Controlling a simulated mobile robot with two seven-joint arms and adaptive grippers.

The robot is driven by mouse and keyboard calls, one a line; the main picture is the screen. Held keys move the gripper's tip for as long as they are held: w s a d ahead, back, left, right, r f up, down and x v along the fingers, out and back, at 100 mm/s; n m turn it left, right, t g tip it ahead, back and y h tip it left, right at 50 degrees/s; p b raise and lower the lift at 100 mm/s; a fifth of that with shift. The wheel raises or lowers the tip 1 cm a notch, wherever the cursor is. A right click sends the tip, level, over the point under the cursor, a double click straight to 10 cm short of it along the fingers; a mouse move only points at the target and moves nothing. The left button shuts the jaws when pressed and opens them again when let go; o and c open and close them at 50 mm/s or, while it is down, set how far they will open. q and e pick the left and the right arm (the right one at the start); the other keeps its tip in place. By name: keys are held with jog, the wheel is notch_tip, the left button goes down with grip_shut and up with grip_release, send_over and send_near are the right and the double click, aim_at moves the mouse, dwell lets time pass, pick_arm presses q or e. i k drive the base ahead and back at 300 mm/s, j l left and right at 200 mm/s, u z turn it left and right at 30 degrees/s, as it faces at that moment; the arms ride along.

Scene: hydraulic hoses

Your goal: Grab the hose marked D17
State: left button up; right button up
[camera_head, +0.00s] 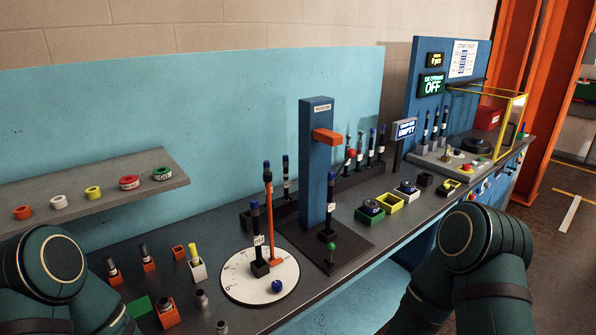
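Several upright dark hoses with blue ends stand on the bench. One hose (255,222) stands in a small holder on the white round dial at the front; its white tag seems to start with D1, but the last digit is too small to read surely. Another hose (331,195) is at the blue post, one (286,175) stands behind it to the left, and several more (371,148) stand in the dark rack to the right. Their tags are not legible. Only links of my two arms show at the lower left and lower right; both grippers are out of view.
An orange upright (268,215) stands beside the dial's hose. The blue post (316,160) with an orange arm (327,136) rises right of the dial (236,277). Small orange holders (148,265) crowd the front left. A shelf (85,195) with coloured rings is at left.

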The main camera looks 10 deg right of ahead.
aim_at(330, 207)
jog(key=i+l+z, duration=0.15)
jog(key=z, duration=0.2)
jog(key=i+l+z, duration=0.15)
jog(key=l+z, duration=0.2)
jog(key=i+l+z, duration=0.1)
jog(key=z, duration=0.25)
jog(key=i+j, duration=0.05)
jog(key=i, duration=0.05)
